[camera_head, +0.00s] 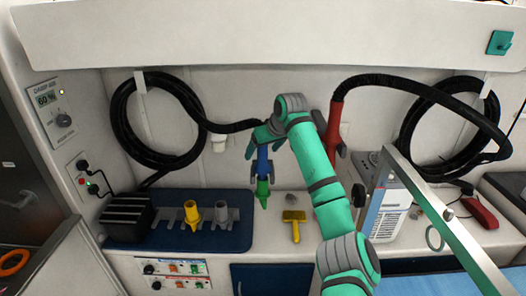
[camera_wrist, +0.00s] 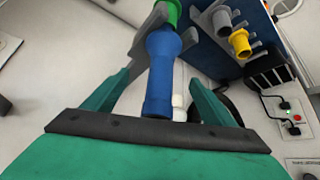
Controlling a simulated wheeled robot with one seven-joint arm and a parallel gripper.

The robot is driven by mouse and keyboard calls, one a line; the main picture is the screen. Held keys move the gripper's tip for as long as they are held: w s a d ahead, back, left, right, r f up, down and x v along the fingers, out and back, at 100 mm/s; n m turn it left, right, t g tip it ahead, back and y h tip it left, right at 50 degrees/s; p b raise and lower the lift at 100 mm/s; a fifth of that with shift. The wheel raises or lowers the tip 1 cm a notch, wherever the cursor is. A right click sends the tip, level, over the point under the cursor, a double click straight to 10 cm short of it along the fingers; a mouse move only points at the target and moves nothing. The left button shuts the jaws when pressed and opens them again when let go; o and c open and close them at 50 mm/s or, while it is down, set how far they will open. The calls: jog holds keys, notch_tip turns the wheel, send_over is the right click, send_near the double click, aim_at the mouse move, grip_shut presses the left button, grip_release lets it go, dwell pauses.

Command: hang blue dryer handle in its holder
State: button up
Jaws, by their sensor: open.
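The blue dryer handle (camera_head: 263,165) hangs roughly upright below my gripper (camera_head: 263,148) in the head view, with a green nozzle (camera_head: 262,190) on its lower end. In the wrist view the blue handle (camera_wrist: 160,75) lies between my two open fingers, with gaps at the sides. The green nozzle (camera_wrist: 172,12) is at its far end. A grey bracket piece (camera_wrist: 148,35) shows beside the handle there; I cannot tell whether they touch. A black hose (camera_head: 235,127) leads to the handle's top, which my gripper partly hides. I cannot make out the handle's holder clearly.
A blue rack (camera_head: 170,230) carries a yellow nozzle (camera_head: 192,213) and a grey nozzle (camera_head: 221,213). A red dryer handle (camera_head: 333,130) is right of my arm. A metal frame (camera_head: 435,210) stands at right.

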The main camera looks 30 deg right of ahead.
jog(key=v, duration=0.9)
jog(key=shift+s+r, duration=0.15)
jog(key=shift+r, duration=0.1)
dwell(1.2)
dwell(0.5)
